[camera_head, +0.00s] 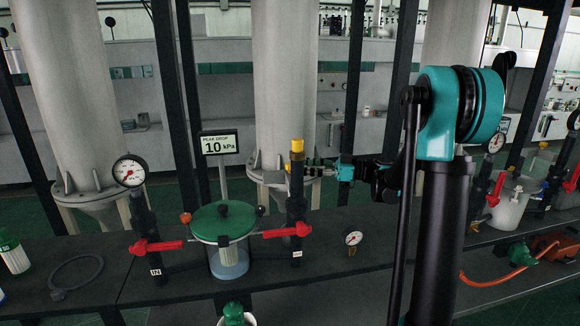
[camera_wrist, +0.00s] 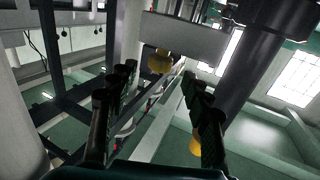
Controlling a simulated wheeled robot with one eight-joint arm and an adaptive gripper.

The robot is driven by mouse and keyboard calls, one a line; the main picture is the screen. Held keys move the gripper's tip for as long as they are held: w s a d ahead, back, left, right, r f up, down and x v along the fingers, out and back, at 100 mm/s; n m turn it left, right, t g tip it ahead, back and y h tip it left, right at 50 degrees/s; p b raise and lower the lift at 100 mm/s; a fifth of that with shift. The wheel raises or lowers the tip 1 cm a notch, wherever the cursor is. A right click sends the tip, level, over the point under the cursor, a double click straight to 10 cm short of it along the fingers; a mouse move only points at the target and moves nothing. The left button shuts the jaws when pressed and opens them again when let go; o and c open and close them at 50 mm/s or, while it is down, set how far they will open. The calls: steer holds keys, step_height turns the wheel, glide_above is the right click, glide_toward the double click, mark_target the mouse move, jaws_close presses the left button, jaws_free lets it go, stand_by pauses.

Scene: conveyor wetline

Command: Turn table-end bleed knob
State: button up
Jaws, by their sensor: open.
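A yellow knob-like cap (camera_head: 297,146) tops the dark upright pipe (camera_head: 296,205) right of the green-lidded filter vessel (camera_head: 228,262). My gripper (camera_head: 308,171) is open, pointing left, close to this pipe just below the cap. In the wrist view, my gripper (camera_wrist: 158,74) has its two dark fingers spread with nothing held between them. A yellow piece (camera_wrist: 160,61) shows beyond the fingertips, and another yellow piece (camera_wrist: 195,146) shows behind the right finger. An orange-brown ball (camera_head: 186,217) sits left of the vessel lid. No label names the bleed knob.
Red lever handles (camera_head: 287,231) stick out from the pipes. A display (camera_head: 219,143) reads "PEAK DROP 10 kPa". Gauges (camera_head: 130,171) and a small dial (camera_head: 353,239) stand along the dark bench (camera_head: 195,291). A large pale column (camera_head: 285,80) rises behind my gripper.

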mark_target(289, 164)
steer(key=shift+w+a, duration=0.15)
steer(key=shift+a, duration=1.25)
steer(key=shift+w+a, duration=0.15)
steer(key=shift+a, duration=1.2)
steer(key=shift+c, duration=0.2)
jaws_close()
steer(key=shift+t, duration=0.4)
steer(key=shift+s+m+t+h, duration=0.15)
steer(key=shift+m+t+h, duration=0.35)
steer(key=shift+m+t, duration=0.95)
steer(key=shift+m+t+h, duration=0.65)
steer(key=shift+m+t, duration=0.2)
steer(key=shift+t, duration=0.5)
steer(key=shift+m+t+h, duration=0.65)
steer(key=shift+m+t, duration=0.15)
steer(key=shift+t, duration=0.5)
